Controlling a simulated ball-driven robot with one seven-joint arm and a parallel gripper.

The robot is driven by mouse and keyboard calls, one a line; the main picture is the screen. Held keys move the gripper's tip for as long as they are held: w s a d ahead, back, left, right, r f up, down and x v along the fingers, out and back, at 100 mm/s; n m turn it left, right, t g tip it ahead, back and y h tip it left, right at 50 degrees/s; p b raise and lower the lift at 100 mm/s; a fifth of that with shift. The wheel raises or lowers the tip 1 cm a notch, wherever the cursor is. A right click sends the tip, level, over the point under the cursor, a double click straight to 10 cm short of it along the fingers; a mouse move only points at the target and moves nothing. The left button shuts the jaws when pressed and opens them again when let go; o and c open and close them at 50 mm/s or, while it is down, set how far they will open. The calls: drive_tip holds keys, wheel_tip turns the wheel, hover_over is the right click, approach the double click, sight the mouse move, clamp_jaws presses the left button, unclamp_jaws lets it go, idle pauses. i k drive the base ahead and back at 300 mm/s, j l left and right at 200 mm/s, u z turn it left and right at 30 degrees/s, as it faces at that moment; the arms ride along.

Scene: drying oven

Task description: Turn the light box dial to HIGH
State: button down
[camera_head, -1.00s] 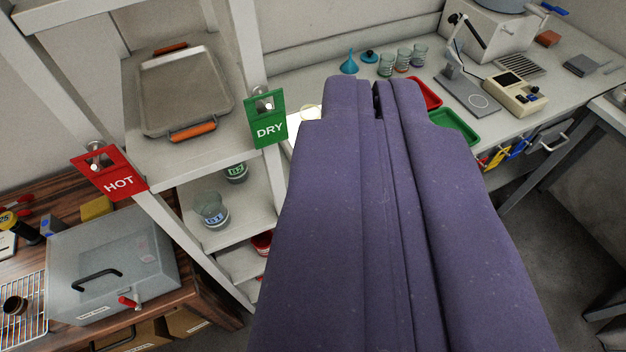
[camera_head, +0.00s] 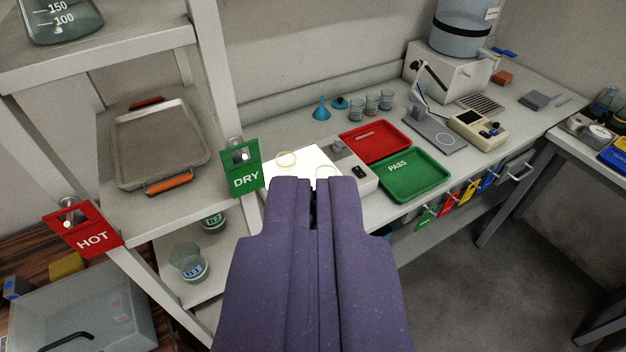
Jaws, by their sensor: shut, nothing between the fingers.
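The light box (camera_head: 372,184) lies on the white bench beyond my gripper, with its bright panel lit. A yellowish ring and a clear ring lie on the panel. A grey strip at the box's right end carries a small round grey knob (camera_head: 338,146), which looks like the dial, and a black switch (camera_head: 359,171). The dial's markings are too small to read. My purple gripper (camera_head: 314,186) is shut and empty. In the picture its tips overlap the near edge of the light box, and they cover part of it. I cannot tell any contact; the knob is clear of the tips.
A red tray (camera_head: 408,141) and a green PASS tray (camera_head: 440,177) lie right of the box. A shelf post with the green DRY tag (camera_head: 243,176) stands close on the left. Blue funnel (camera_head: 321,110) and small beakers stand behind. Floor is open at lower right.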

sight(338, 147)
drive_tip(key=l+u, duration=0.5)
drive_tip(key=l, duration=0.8)
drive_tip(key=l+u, duration=0.25)
drive_tip(key=l, duration=0.4)
drive_tip(key=k+l+u, duration=0.1)
drive_tip(key=l+u, duration=0.15)
drive_tip(key=l, duration=0.4)
